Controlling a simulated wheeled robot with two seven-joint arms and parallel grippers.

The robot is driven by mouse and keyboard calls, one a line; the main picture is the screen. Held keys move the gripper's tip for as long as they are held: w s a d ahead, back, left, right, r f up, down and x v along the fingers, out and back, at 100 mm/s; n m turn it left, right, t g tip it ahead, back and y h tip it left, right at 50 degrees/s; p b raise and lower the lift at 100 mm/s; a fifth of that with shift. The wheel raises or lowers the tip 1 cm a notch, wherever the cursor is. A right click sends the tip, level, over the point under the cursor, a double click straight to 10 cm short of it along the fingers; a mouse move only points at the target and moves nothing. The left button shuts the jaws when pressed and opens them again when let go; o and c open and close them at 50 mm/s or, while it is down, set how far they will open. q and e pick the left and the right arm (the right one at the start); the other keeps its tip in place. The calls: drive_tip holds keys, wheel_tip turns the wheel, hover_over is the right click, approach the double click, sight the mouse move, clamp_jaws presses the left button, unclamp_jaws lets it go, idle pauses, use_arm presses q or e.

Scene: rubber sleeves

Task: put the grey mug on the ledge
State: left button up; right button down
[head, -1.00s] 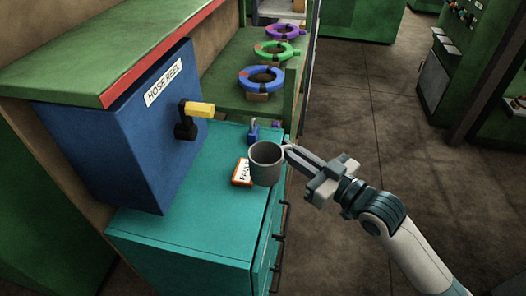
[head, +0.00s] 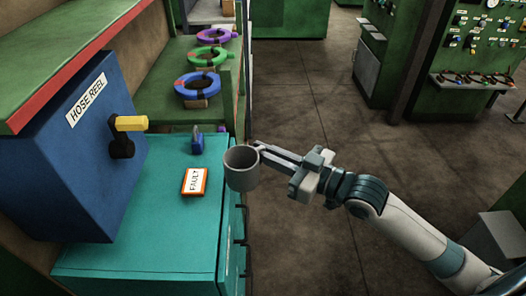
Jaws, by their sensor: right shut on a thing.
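The grey mug (head: 241,170) is upright, with its open mouth facing up. My right gripper (head: 263,149) is shut on the mug at its right side, where the fingertips partly hide the handle. The mug shows over the right edge of the teal cabinet (head: 150,235); I cannot tell its height above the floor. A narrow green ledge (head: 480,85) runs below the control panel at the far right, with several small red and dark items on it. My left gripper is not in view.
On the cabinet are an orange-framed FAULTY sign (head: 194,182), a blue padlock (head: 197,141) and the blue hose reel box (head: 60,160) with a yellow handle. Rings (head: 197,84) stand on a green shelf behind. Open floor (head: 310,90) lies between cabinet and panel.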

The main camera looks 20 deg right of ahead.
drive_tip(key=shift+a, duration=0.1)
drive_tip(key=shift+s+a+f+m+t+h, duration=0.4)
drive_tip(key=shift+s+a+f+m+h, duration=0.15)
drive_tip(key=shift+s+f, duration=0.2)
drive_tip(key=s+d+f+m+t+h, duration=0.3)
drive_tip(key=s+f+m+h, duration=0.3)
drive_tip(key=h, duration=0.4)
drive_tip(key=shift+s+d, duration=0.4)
drive_tip(key=shift+d, duration=0.25)
drive_tip(key=shift+m, duration=0.25)
